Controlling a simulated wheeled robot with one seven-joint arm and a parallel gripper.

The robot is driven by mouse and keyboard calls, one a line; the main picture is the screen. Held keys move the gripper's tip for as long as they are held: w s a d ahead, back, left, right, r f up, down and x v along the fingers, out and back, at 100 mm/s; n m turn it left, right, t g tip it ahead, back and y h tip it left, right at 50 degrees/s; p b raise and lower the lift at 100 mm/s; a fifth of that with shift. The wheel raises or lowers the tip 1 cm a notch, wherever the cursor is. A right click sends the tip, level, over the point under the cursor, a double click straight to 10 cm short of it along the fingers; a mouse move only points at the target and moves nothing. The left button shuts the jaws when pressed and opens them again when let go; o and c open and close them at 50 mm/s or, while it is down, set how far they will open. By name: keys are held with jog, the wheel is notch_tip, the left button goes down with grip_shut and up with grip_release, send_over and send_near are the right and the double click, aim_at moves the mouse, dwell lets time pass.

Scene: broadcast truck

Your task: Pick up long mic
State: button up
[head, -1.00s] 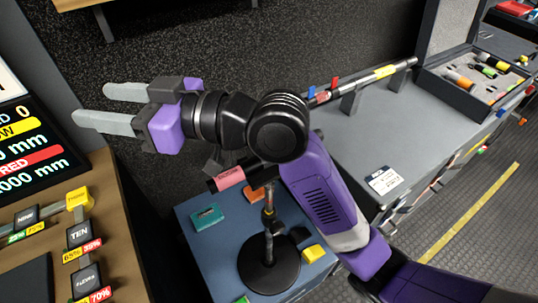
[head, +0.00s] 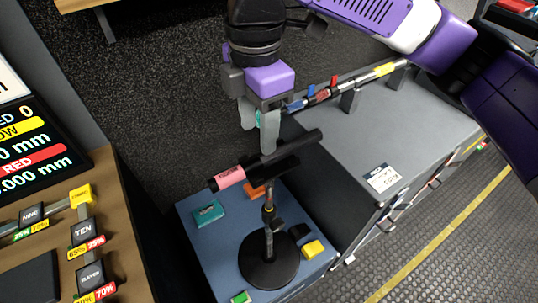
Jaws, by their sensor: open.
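The long mic (head: 295,147) is a slim black tube with a pink band near its left end. It lies tilted, right end higher in the picture, across the top of a black stand (head: 269,225) with a round base. My gripper (head: 258,139) points down, open and empty, just behind or above the middle of the mic. One fingertip reaches the mic's upper edge in the picture; I cannot tell whether they touch.
The stand is on a blue surface (head: 205,265) with a teal box (head: 208,214), a yellow block (head: 313,249) and other small pieces. A grey counter (head: 400,130) at right holds a long pole (head: 345,83) on supports. A wooden desk (head: 140,270) is at left.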

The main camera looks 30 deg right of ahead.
aim_at(269, 158)
jog(key=shift+d+f, duration=0.15)
jog(key=shift+f, duration=0.25)
jog(key=shift+d+f+p, duration=0.15)
jog(key=shift+f, duration=1.55)
jog(key=shift+d+f+p, duration=0.15)
jog(key=shift+f, duration=1.55)
grip_shut()
